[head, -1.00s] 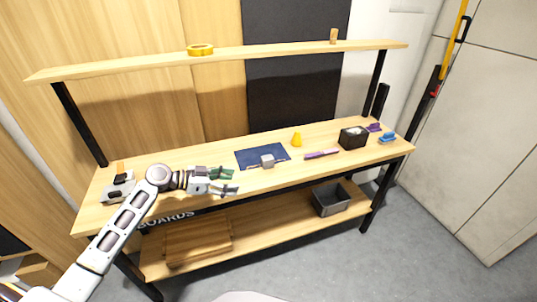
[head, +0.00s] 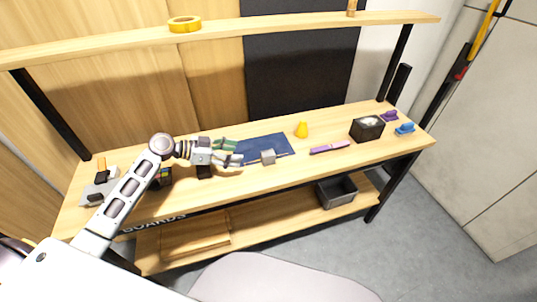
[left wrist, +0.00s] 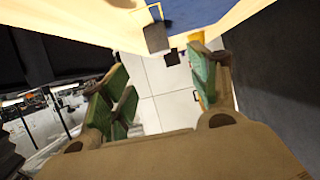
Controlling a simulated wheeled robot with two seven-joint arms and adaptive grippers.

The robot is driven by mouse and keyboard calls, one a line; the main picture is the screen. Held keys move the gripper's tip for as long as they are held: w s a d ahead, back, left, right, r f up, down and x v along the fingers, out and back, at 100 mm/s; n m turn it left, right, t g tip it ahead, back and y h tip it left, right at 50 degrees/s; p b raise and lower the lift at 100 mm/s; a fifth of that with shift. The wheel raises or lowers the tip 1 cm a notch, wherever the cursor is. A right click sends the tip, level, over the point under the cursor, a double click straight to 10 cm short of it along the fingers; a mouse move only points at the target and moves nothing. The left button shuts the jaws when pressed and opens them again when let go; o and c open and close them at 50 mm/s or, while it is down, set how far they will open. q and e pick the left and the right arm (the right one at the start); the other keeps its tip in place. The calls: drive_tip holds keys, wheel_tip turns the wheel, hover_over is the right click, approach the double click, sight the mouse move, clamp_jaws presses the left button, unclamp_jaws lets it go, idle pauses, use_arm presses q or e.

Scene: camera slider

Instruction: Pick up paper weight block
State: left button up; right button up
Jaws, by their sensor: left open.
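The paper weight block looks like a small grey cube (head: 268,157) on the front part of a dark blue mat (head: 262,146) on the workbench. A thin line, perhaps a rod or wire, lies by it. My left gripper (head: 235,153) is open and empty, just left of the block, its fingers pointing right towards it. They overlap the mat's left end in the picture; their height above it is hard to tell. In the left wrist view the block (left wrist: 157,37) shows beyond the green fingers (left wrist: 165,85), near the top. My right gripper is not in view.
A yellow object (head: 302,130), a purple tool (head: 330,147), a black box (head: 367,128) and blue and purple items (head: 405,129) lie to the right. A grey device (head: 98,192) is at the left. The upper shelf (head: 250,30) spans the bench with yellow tape (head: 185,24).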

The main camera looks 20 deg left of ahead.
sight(262, 155)
use_arm(q)
drive_tip(key=shift+s+r, duration=0.1)
drive_tip(key=shift+s, duration=0.05)
drive_tip(key=x, duration=0.8)
drive_tip(key=shift+d, duration=0.1)
drive_tip(key=shift+w+d, duration=0.2)
drive_tip(key=shift+w, duration=0.05)
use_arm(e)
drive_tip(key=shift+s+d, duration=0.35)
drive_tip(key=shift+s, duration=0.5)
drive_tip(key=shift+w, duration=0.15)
